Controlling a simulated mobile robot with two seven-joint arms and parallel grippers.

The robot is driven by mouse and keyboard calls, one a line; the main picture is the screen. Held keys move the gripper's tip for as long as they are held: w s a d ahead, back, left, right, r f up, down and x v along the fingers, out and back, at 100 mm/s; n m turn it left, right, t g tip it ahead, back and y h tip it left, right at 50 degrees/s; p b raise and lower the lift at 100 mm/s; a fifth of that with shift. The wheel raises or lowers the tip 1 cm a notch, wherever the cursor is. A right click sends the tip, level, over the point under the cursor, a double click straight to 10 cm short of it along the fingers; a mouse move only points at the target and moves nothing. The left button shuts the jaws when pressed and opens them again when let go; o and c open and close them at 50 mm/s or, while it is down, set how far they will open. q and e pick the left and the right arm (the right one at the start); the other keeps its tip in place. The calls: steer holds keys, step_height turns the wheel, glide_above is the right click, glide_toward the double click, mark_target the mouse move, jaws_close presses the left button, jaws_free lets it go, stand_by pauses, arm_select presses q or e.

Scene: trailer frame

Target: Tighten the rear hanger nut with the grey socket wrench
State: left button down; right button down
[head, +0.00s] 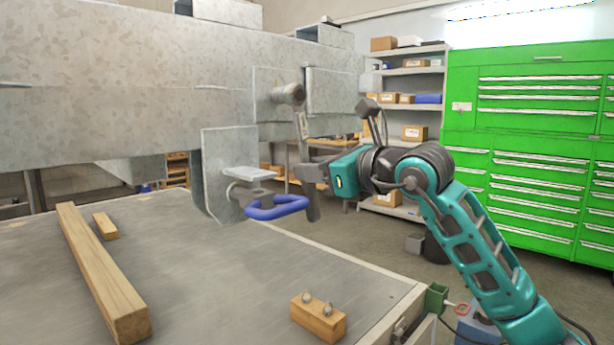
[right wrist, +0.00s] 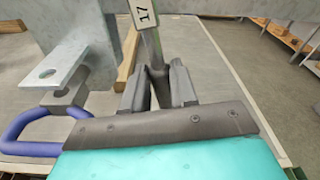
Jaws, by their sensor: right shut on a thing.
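The grey socket wrench (head: 302,125) is upright, its round socket end (head: 287,95) up beside a bracket plate (head: 265,82) on the galvanized frame rail. I cannot tell whether the socket sits on a nut; no nut shows clearly. My right gripper (head: 309,174) is shut on the wrench's handle. My left gripper is not in view.
Left of my gripper, a galvanized hanger (head: 222,150) has a flat tab (head: 250,172) with a blue-handled tool (head: 278,208) at it. The bench (head: 215,280) carries a long wooden beam (head: 103,272) and a block with two metal pieces (head: 318,318). Green cabinets (head: 545,135) stand behind.

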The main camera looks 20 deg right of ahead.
steer(key=w+d+r+n+t+h+p, duration=0.1)
steer(key=w+d+r+n+p, duration=0.1)
steer(key=d+r+n, duration=0.4)
steer(key=w+d+n, duration=0.1)
steer(key=n, duration=0.1)
steer(key=shift+d+n+p, duration=0.3)
steer(key=shift+n+p, duration=0.05)
steer(key=shift+n, duration=0.05)
stand_by(0.4)
steer(key=shift+s+a+f+m+b, duration=0.15)
steer(key=shift+a+f+m+b, duration=0.35)
steer(key=shift+f+m+b, duration=0.3)
